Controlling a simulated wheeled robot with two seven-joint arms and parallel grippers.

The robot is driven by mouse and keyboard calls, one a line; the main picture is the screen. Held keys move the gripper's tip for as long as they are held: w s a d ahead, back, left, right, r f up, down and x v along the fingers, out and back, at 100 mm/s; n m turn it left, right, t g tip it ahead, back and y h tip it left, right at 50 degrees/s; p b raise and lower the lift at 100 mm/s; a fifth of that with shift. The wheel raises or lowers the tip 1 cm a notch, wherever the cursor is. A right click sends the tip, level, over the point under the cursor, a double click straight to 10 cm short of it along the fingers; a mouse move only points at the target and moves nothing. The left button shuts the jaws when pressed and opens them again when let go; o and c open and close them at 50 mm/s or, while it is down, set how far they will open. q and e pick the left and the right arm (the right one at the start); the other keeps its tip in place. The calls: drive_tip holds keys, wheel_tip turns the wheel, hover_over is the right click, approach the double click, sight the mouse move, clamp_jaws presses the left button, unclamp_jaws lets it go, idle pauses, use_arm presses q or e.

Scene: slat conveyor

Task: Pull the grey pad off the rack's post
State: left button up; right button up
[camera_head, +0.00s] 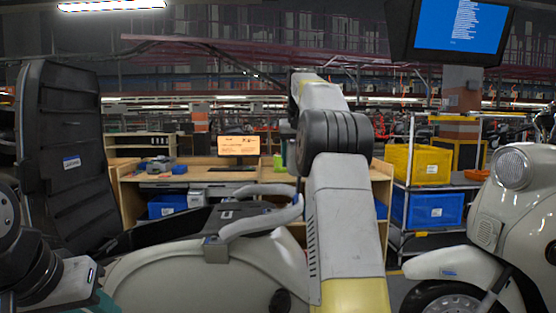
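A cream scooter (190,275) stands close in front of me, with its black seat (65,160) tipped up at the left. Its light grey rear rack (262,208) curves over the body. A small grey block (215,249) sits at the rack's near left end, against the post there. It looks like the grey pad, though I cannot be certain. My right arm rises through the middle and hides part of the scooter's right side. Part of my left arm shows at the lower left. I see no fingers of either gripper.
Another cream scooter (510,220) stands at the right. Behind are a wooden workbench (130,195) and a cart with a yellow crate (420,164) and a blue crate (428,209). A screen (460,25) hangs at the upper right. Dark floor shows between the scooters.

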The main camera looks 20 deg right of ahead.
drive_tip(key=c, duration=1.1)
drive_tip(key=o, duration=0.9)
drive_tip(key=c, duration=0.6)
drive_tip(key=shift+o, duration=0.2)
drive_tip(key=shift+d+r, duration=0.1)
drive_tip(key=shift+r, duration=1.15)
drive_tip(key=shift+s+r, duration=0.1)
drive_tip(key=shift+r, duration=0.05)
